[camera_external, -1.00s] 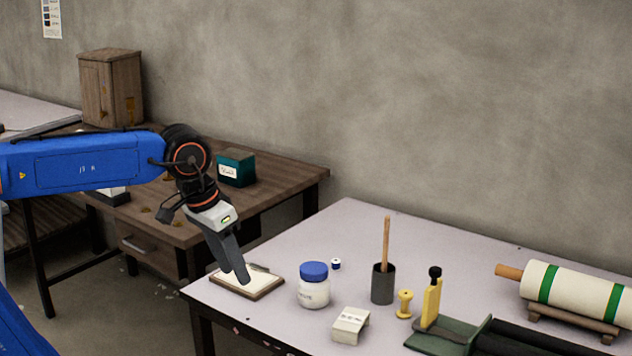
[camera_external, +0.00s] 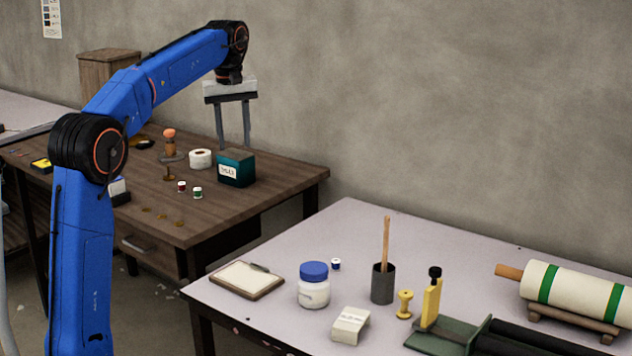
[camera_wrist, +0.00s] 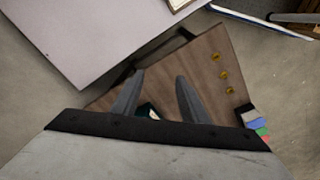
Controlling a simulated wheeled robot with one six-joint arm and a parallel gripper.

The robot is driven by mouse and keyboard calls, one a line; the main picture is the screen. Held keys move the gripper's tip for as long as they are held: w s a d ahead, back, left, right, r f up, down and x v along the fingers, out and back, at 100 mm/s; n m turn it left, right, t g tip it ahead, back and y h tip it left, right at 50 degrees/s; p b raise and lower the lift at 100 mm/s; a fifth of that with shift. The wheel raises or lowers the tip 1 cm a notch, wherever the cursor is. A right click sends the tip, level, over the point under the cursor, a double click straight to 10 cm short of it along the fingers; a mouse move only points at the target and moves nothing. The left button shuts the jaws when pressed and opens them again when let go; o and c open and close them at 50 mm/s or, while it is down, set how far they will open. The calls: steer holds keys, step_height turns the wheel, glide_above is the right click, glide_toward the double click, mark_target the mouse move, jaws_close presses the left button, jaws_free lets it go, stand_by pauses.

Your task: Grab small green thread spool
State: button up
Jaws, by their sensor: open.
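A small green thread spool (camera_external: 197,192) with white ends stands upright on the brown wooden table, beside a small dark red spool (camera_external: 182,186). My gripper (camera_external: 234,146) is open and empty, pointing down above the teal box (camera_external: 237,170), to the right of the green spool and higher than it. In the wrist view my two fingers (camera_wrist: 155,95) hang apart over the wooden table, with a bit of the teal box between them. I cannot make out the green spool in the wrist view.
The wooden table (camera_external: 270,172) also holds a white roll (camera_external: 200,158), an orange-topped wooden piece (camera_external: 169,140) and several small brass buttons. The pale table (camera_external: 350,215) in front carries a clipboard (camera_external: 246,279), a blue-lidded jar (camera_external: 313,290) and a dark cup (camera_external: 383,284).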

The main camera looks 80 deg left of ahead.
steer(key=s+a+f+n, duration=0.1)
steer(key=s+a+n, duration=0.1)
steer(key=s+a, duration=0.45)
steer(key=s+a+n, duration=0.2)
steer(key=s+a, duration=0.2)
steer(key=a, duration=0.5)
glide_above(205, 195)
steer(key=a, duration=0.2)
steer(key=shift+n+g+h, duration=0.3)
steer(key=shift+h, duration=0.1)
steer(key=f, duration=1.2)
steer(key=shift+s+d+f, duration=0.1)
steer(key=shift+d+f, duration=0.15)
steer(key=shift+f, duration=0.1)
steer(key=shift+d+f, duration=0.15)
steer(key=shift+f, duration=2.4)
jaws_close()
